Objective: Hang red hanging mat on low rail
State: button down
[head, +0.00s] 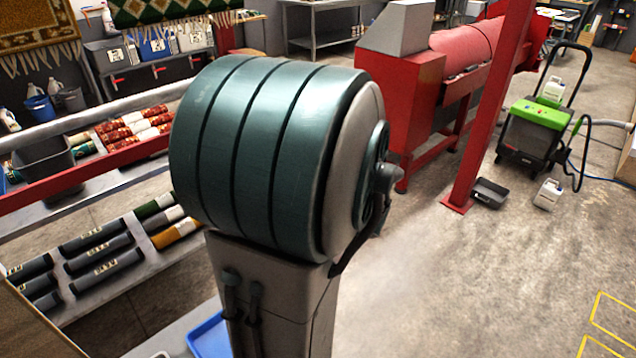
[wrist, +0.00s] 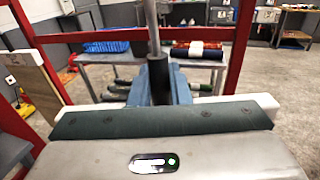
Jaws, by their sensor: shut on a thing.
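My gripper (wrist: 160,88) is in the wrist view, its blue-grey jaws shut on the dark grip of a pole (wrist: 157,72). The pole's grey shaft rises upright out of the top of the picture. A red rail (wrist: 85,37) crosses behind it between two red posts. A red rail also runs at the left of the head view (head: 90,178); I cannot tell for sure which one is the low rail. I cannot make out the red hanging mat in either view. My gripper does not show in the head view, where my own arm covers the middle.
Green (head: 170,12) and brown (head: 40,35) fringed mats hang at top left. Rolled rugs (head: 130,130) lie on a bench beyond the rail. A red machine (head: 400,85), a red post (head: 485,110) and a green-black washer (head: 535,125) stand right. The right foreground floor is clear.

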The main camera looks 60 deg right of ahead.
jog(key=s+a+r+m+h+b, duration=0.1)
jog(key=s+r+m+h, duration=0.3)
jog(key=s, duration=0.9)
jog(key=w+d+p, duration=0.2)
jog(key=w+p, duration=0.1)
jog(key=w, duration=0.6)
jog(key=w+d+p, duration=0.2)
jog(key=w+p, duration=0.2)
jog(key=w, duration=0.6)
jog(key=w+d+n+h+p, duration=0.1)
jog(key=w+d+p, duration=0.2)
jog(key=w, duration=0.7)
jog(key=shift+w+r+g+p, duration=0.15)
jog(key=shift+r+g+p, duration=0.15)
jog(key=shift+p, duration=0.15)
dwell(1.0)
jog(key=shift+f, duration=0.15)
